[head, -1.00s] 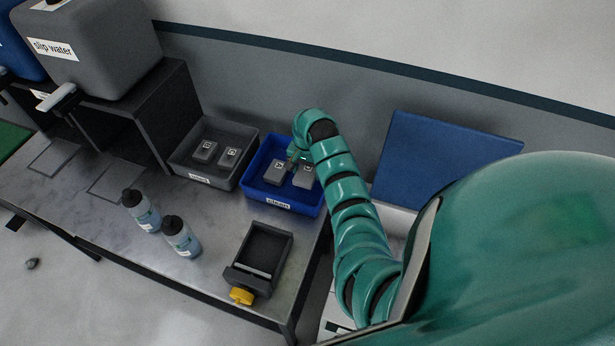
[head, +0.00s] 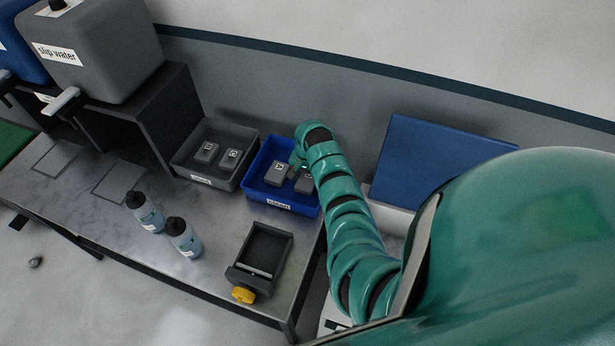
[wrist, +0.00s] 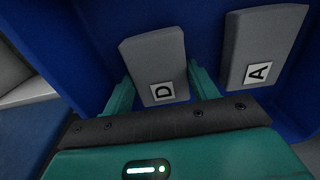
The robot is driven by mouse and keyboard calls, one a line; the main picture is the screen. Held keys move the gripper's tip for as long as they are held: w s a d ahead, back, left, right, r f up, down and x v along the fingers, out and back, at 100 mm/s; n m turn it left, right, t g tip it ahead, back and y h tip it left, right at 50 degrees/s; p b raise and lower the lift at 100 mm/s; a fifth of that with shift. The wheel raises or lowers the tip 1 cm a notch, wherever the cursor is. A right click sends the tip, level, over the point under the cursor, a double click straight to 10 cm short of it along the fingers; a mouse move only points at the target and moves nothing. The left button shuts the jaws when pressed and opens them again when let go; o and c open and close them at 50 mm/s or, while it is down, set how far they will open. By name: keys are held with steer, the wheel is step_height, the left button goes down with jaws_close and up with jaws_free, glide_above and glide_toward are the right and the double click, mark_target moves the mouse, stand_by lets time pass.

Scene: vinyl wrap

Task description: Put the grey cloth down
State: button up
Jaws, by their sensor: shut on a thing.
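My gripper (wrist: 160,88) is shut on a grey folded cloth marked D (wrist: 157,62), with one teal finger on each side of it. A second grey cloth marked A (wrist: 262,48) lies beside it, apart from the fingers. Both are inside the blue bin labelled "clean" (head: 282,205). In the head view cloth A (head: 277,174) is plain to see at the left, while cloth D (head: 302,183) is partly hidden by my arm. I cannot tell whether cloth D touches the bin floor.
A grey bin (head: 180,165) with two more grey cloths stands left of the blue bin. Two bottles (head: 165,225) and a dark tray with a yellow knob (head: 262,250) stand in front. A blue panel (head: 435,160) stands at right. A grey water container (head: 100,60) is on a shelf.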

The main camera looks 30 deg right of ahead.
steer(key=o, duration=1)
steer(key=shift+o, duration=0.2)
